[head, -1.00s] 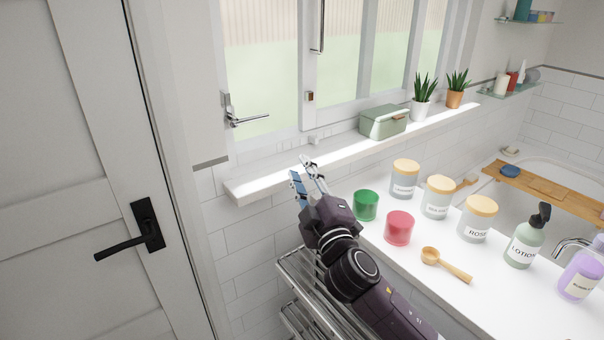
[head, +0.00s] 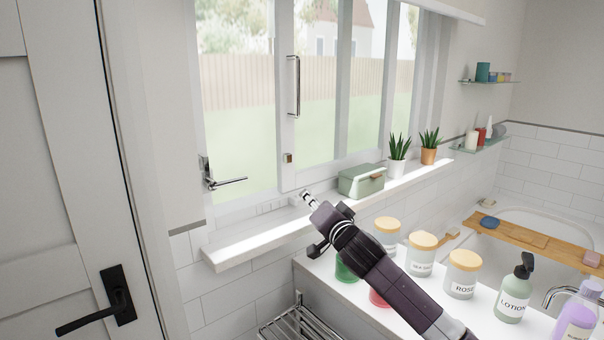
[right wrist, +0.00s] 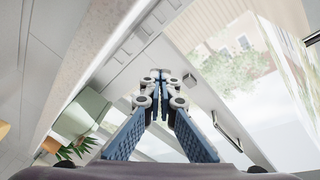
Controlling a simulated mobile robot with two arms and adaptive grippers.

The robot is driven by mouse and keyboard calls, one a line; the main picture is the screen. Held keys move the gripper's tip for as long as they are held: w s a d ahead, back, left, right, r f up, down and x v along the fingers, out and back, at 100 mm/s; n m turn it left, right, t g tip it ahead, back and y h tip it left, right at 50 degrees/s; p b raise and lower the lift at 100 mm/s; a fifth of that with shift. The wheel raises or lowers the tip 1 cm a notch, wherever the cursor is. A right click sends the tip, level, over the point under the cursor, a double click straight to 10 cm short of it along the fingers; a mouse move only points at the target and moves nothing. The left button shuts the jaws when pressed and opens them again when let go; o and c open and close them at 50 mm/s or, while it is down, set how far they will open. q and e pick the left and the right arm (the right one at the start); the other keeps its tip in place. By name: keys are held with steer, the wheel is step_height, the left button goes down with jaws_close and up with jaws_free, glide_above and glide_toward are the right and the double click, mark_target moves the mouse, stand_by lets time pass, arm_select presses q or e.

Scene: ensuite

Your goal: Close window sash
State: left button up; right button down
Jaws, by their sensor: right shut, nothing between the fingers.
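The window (head: 238,110) fills the middle of the head view, with several panes in white frames. A vertical pull handle (head: 294,87) is on one upright, above a small brownish catch (head: 287,158). A lever handle (head: 222,181) is at the lower left. My right gripper (head: 308,198) is shut and empty, its tips over or in front of the sill, below the catch; exact depth is unclear. In the right wrist view its blue fingers (right wrist: 160,76) meet at the tips, and a metal handle (right wrist: 228,133) shows to the right. My left gripper is not in view.
The white sill (head: 240,248) holds a green box (head: 361,181) and two potted plants (head: 398,157). Jars (head: 422,255), cups and bottles crowd the counter below my right arm. The sill's left end is clear. A door (head: 60,180) stands at far left.

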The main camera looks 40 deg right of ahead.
mark_target(298, 166)
steer(key=d+r+m, duration=0.4)
steer(key=d+m, duration=0.3)
steer(key=m, duration=0.2)
steer(key=shift+g, duration=0.3)
steer(key=p+x, duration=0.3)
steer(key=x, duration=0.7)
steer(key=shift+w+r, duration=0.2)
steer(key=shift+w, duration=0.15)
steer(key=a, duration=0.3)
steer(key=shift+s+f+p, duration=0.1)
steer(key=shift+f+p, duration=0.05)
steer(key=shift+p, duration=0.25)
steer(key=shift+s+a, duration=0.1)
steer(key=shift+a, duration=0.45)
